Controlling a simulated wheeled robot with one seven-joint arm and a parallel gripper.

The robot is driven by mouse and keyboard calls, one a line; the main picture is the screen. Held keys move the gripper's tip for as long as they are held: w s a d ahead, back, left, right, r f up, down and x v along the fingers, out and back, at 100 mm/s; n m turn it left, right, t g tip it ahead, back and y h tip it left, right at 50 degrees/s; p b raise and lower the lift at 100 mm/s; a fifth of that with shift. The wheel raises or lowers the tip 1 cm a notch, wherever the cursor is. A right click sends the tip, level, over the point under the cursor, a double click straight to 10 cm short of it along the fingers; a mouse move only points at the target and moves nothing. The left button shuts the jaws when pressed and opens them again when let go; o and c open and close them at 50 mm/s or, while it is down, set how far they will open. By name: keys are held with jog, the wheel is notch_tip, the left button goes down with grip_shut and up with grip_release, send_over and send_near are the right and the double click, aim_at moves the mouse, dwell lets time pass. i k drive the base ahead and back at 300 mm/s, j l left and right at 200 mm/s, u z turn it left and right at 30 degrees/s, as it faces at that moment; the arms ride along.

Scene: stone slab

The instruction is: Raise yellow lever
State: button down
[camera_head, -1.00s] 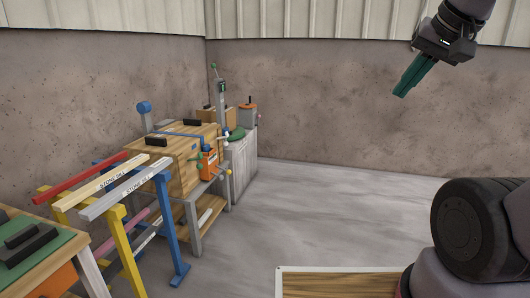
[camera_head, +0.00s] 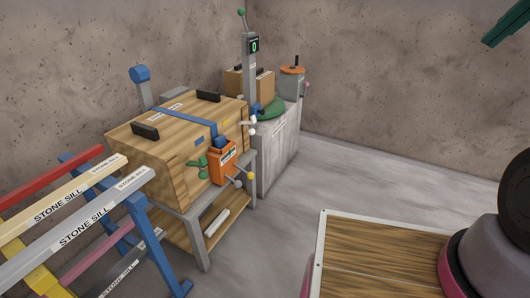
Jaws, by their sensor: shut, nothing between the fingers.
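A small yellow ball knob (camera_head: 251,176) shows low at the right front of the wooden crate, beside an orange box (camera_head: 223,163); it looks like the end of the yellow lever, whose shaft is too small to make out clearly. A grey ball knob (camera_head: 238,183) sits just left of it, and white knobs (camera_head: 252,125) sit above. My gripper (camera_head: 492,41) shows only its green fingers at the top right edge. It is shut and empty, high up and far to the right of the lever.
The wooden crate (camera_head: 150,160) stands on a grey-legged bench with a blue strap over it. Trestles with "STONE SILL" bars (camera_head: 85,225) stand at the left front. A grey cabinet (camera_head: 278,150) stands behind. Floor (camera_head: 350,180) between crate and wood-topped surface (camera_head: 375,262) is clear.

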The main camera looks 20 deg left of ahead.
aim_at(250, 176)
jog(key=i+u, duration=0.15)
jog(key=i, duration=0.3)
jog(key=i+l+u, duration=0.1)
jog(key=i, duration=0.35)
jog(key=i+l+u, duration=0.15)
jog(key=i, duration=0.3)
jog(key=i+l+u, duration=0.1)
jog(key=i, duration=0.35)
jog(key=i+l+u, duration=0.4)
jog(key=j, duration=0.6)
jog(key=k, duration=0.05)
